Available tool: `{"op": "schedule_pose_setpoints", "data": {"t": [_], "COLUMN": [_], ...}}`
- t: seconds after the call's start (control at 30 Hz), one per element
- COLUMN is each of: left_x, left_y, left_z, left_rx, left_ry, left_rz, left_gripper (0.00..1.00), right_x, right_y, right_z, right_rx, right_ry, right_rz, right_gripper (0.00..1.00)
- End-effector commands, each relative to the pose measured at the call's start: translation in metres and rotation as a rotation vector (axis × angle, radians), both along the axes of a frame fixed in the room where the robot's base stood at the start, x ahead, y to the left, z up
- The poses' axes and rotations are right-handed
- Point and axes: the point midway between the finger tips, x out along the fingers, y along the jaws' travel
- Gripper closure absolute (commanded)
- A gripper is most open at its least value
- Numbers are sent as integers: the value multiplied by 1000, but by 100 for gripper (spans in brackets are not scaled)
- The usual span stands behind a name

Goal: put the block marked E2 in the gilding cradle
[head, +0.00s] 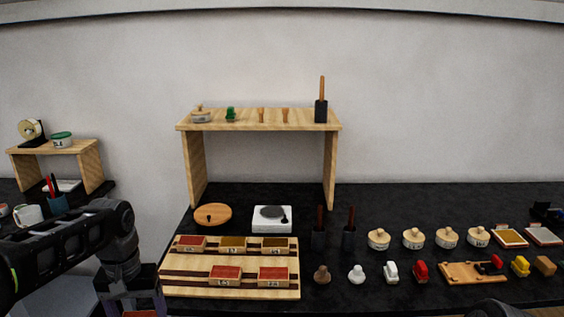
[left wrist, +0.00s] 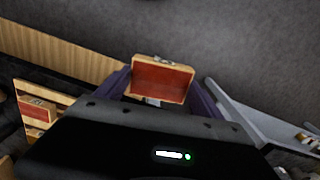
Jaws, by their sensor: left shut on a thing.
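My left gripper (head: 135,303) is at the bottom left of the head view, just left of the wooden rack (head: 180,291). It is shut on a wooden block with a red face (left wrist: 162,80), which shows between the purple fingers in the left wrist view. A strip of that block (head: 139,314) shows at the bottom edge of the head view. Its marking is not readable. The rack holds several blocks, including two red ones in its front row (head: 225,273) (head: 273,274); its front-left place is empty. I cannot tell which thing is the gilding cradle. My right gripper is not in view.
A wooden shelf (head: 260,125) stands behind the rack. A round wooden board (head: 212,214) and a white device (head: 272,219) lie between them. Lidded pots (head: 413,239), small stamps and a wooden board with a red-and-black item (head: 465,274) fill the right side.

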Motion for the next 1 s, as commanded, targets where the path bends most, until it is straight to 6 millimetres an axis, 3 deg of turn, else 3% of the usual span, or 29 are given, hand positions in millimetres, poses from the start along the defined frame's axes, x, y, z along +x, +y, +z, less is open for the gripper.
{"op": "schedule_pose_setpoints", "data": {"t": [0.3, 0.5, 0.63, 1.0], "left_x": [46, 47, 47, 47], "left_y": [-71, -109, -116, -111], "left_z": [-63, -91, -93, -89], "left_rx": [-1, 0, 1, 1], "left_ry": [5, 1, -1, -1], "left_rz": [-89, -171, -186, -177], "left_gripper": [64, 64, 64, 64], "right_x": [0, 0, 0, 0], "right_y": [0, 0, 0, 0], "right_z": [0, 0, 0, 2], "right_rx": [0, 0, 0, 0], "right_ry": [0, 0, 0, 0], "right_rz": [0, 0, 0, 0], "right_gripper": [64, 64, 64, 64]}}
